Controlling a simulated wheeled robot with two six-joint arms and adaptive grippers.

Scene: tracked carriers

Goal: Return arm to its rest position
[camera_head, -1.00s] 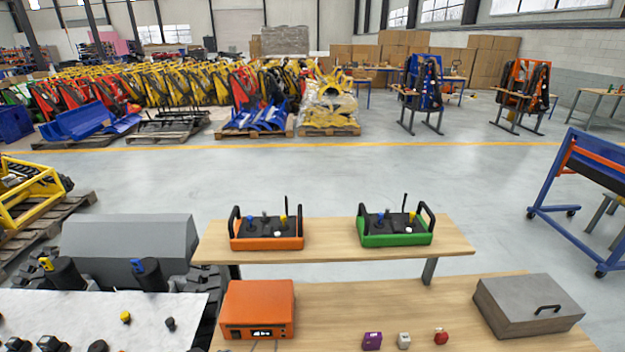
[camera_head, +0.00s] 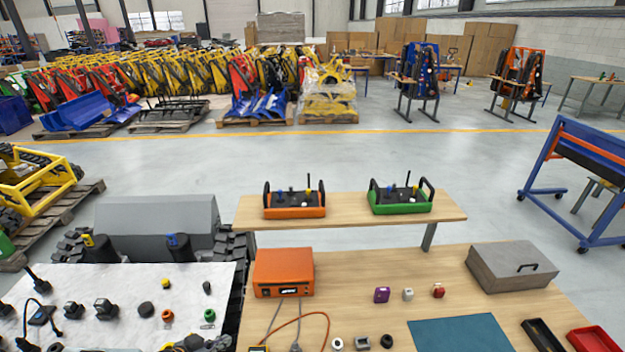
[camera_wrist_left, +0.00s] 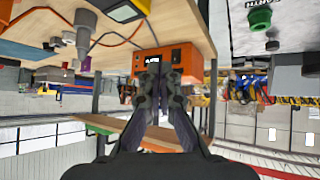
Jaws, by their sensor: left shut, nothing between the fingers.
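My left gripper (camera_wrist_left: 163,68) is shut and empty; its fingertips are together in front of the orange box in the wrist view. In the head view a dark part of my left gripper (camera_head: 205,343) shows at the bottom edge, between the white-topped surface and the wooden workbench. The wrist view is upside down, with the wooden bench (camera_wrist_left: 190,20) at the top. My right gripper is in neither view.
An orange box (camera_head: 284,272) with cables and a grey case (camera_head: 511,268) stand on the bench. Two controllers, orange (camera_head: 295,212) and green (camera_head: 400,208), stand on the raised shelf. The white surface (camera_head: 190,300) holds several knobs. Open floor lies beyond.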

